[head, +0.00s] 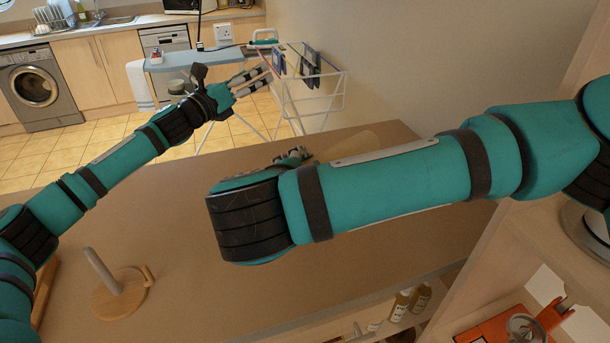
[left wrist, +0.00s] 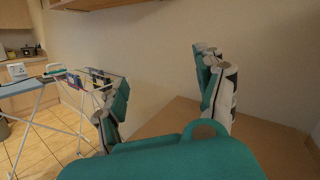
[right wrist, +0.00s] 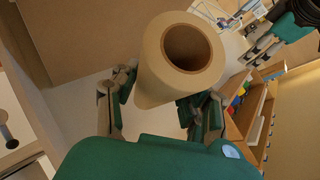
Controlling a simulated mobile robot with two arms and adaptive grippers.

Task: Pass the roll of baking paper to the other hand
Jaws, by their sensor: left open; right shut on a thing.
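The roll of baking paper (right wrist: 158,72) is a tan tube with a hollow core, its open end facing the camera in the right wrist view. My right gripper (right wrist: 160,108) is shut on it, with a finger on each side. In the head view my right forearm hides most of this gripper (head: 292,158), and only a tan part of the roll (head: 352,147) shows beyond the arm. My left gripper (head: 257,80) is open and empty, out past the worktop's far edge and apart from the roll. Its spread fingers (left wrist: 165,98) show nothing between them in the left wrist view.
A brown worktop (head: 180,225) lies below my arms, mostly clear. A wooden upright holder (head: 118,290) stands at its near left. A drying rack (head: 305,95) and an ironing board (head: 185,62) stand beyond. Shelves with bottles (head: 402,303) and an orange item (head: 500,328) are at lower right.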

